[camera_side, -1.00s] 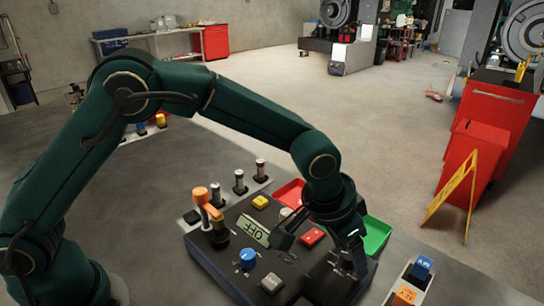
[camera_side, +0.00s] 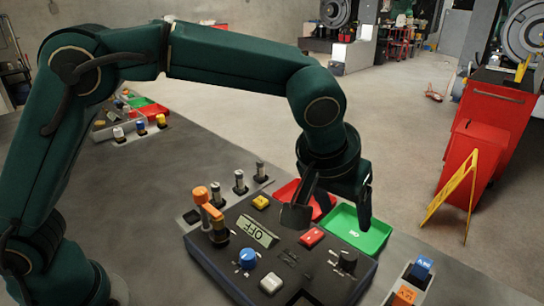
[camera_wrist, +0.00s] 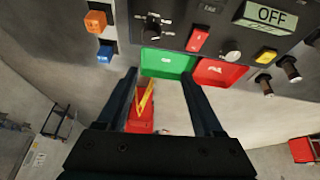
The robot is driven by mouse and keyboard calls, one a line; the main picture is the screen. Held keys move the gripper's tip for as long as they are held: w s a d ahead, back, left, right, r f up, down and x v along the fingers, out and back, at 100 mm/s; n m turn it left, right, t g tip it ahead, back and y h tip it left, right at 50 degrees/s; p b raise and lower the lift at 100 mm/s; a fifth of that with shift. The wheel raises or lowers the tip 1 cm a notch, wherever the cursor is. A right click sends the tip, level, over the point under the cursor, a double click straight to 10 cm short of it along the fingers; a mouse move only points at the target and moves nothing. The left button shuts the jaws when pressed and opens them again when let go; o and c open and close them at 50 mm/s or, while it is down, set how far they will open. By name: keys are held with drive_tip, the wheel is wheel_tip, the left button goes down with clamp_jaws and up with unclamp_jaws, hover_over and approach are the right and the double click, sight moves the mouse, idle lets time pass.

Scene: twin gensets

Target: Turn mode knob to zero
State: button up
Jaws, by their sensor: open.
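The dark control panel (camera_side: 215,262) has a display (camera_side: 258,232) reading OFF, also legible in the wrist view (camera_wrist: 265,15). A black knob (camera_side: 347,260) with pale marks around it sits at the panel's right end; it is at the upper middle of the wrist view (camera_wrist: 153,30). A blue knob (camera_side: 247,257) sits at the front left of the panel. I cannot read which one is the mode knob, nor the knob settings. My gripper (camera_side: 332,210) is open and empty above the panel's back edge, apart from the black knob; its fingers also show in the wrist view (camera_wrist: 158,75).
Green (camera_side: 375,241) and red (camera_side: 285,192) trays lie behind. Blue (camera_side: 422,266) and orange (camera_side: 404,296) blocks are at the right.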

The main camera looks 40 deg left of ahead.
drive_tip(key=s+a+r+n+t, duration=0.1)
drive_tip(key=s+a+r, duration=0.2)
drive_tip(key=a+r, duration=0.25)
drive_tip(key=s+a+r+n, duration=0.1)
drive_tip(key=s+a+r, duration=0.25)
drive_tip(key=a, duration=0.35)
drive_tip(key=s+a+f, duration=0.2)
drive_tip(key=s, duration=0.4)
drive_tip(key=s+a+f+m+g, duration=0.1)
drive_tip(key=s+f, duration=0.1)
drive_tip(key=s, duration=0.5)
drive_tip(key=shift+s+a+f+g, duration=0.2)
drive_tip(key=shift+a+f+g, duration=0.1)
drive_tip(key=shift+a+f, duration=0.1)
